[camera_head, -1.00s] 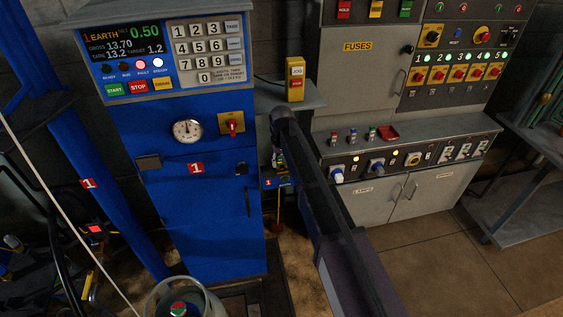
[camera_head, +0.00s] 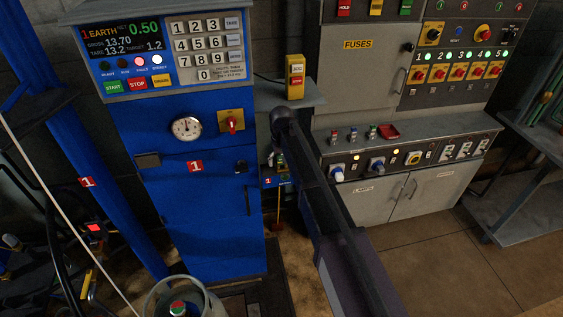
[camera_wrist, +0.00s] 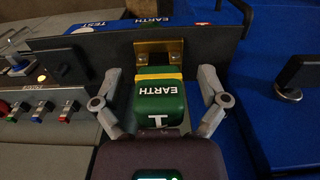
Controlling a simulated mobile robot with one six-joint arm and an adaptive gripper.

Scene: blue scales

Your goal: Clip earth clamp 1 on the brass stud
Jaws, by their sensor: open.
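Earth clamp 1 (camera_wrist: 158,103) is a green block lettered EARTH with a yellow band, in the middle of the wrist view. Its far end is at the brass piece (camera_wrist: 159,51) on a dark plate; I cannot tell whether it grips it. A stud itself is not distinct. My gripper (camera_wrist: 158,80) has its two grey fingers spread either side of the clamp, with gaps showing on both sides. In the head view my arm largely hides the gripper and clamp.
The blue scale cabinet (camera_head: 205,225) shows "1 EARTH" on its display (camera_head: 121,43). A blue EARTH sign (camera_wrist: 192,12) is behind the plate. A switch panel (camera_wrist: 35,108) is left and a black handle (camera_wrist: 298,72) right. A gas cylinder (camera_head: 178,308) stands in front of the cabinet.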

